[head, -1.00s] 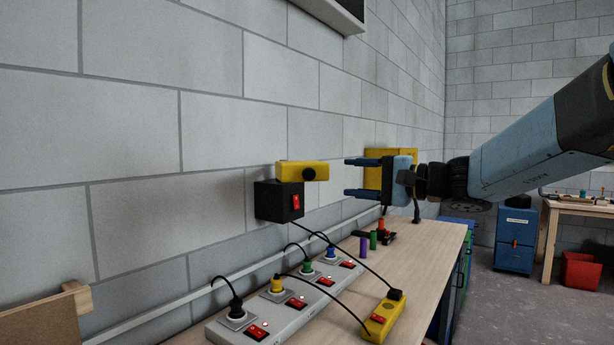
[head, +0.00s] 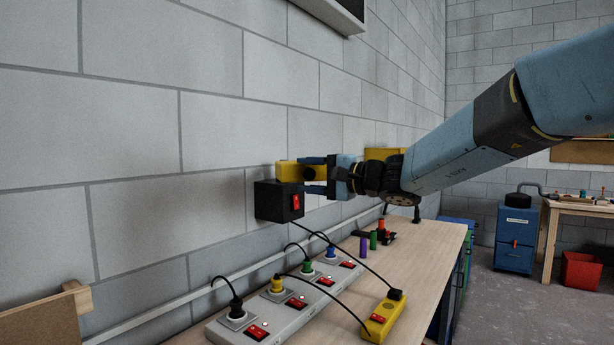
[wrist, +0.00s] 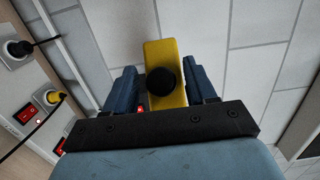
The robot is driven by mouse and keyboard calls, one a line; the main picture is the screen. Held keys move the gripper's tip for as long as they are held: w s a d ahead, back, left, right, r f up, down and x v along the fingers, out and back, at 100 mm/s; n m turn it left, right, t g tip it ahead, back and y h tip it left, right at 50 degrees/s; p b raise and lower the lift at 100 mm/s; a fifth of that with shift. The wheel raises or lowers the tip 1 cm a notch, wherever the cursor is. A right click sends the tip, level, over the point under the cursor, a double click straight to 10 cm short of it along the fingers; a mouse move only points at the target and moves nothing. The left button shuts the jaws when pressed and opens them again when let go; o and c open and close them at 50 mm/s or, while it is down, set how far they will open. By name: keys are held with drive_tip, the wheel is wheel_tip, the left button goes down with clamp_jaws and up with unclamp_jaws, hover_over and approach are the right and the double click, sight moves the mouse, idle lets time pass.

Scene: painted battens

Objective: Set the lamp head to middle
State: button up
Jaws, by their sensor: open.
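The lamp is a black box (head: 272,201) with a red switch on the wall, and a yellow lamp head (head: 288,169) on top of it. In the wrist view the yellow lamp head (wrist: 180,60) shows a round black knob or lens on its near face. My gripper (head: 312,175) is open at the lamp head's right end. In the wrist view its two blue fingers (wrist: 162,88) stand on either side of the yellow head, with a gap visible on both sides. Whether a finger touches the black box is hidden.
A grey power strip (head: 270,315) with coloured plugs and red switches lies on the bench (head: 425,250) below. A yellow switch box (head: 384,318) with a black cable sits in front. Purple and green pegs (head: 368,242) stand farther back. A yellow box (head: 385,158) is behind my gripper.

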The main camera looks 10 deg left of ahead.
drive_tip(key=shift+c, duration=0.5)
drive_tip(key=shift+f, duration=0.1)
clamp_jaws()
drive_tip(key=shift+g, duration=0.3)
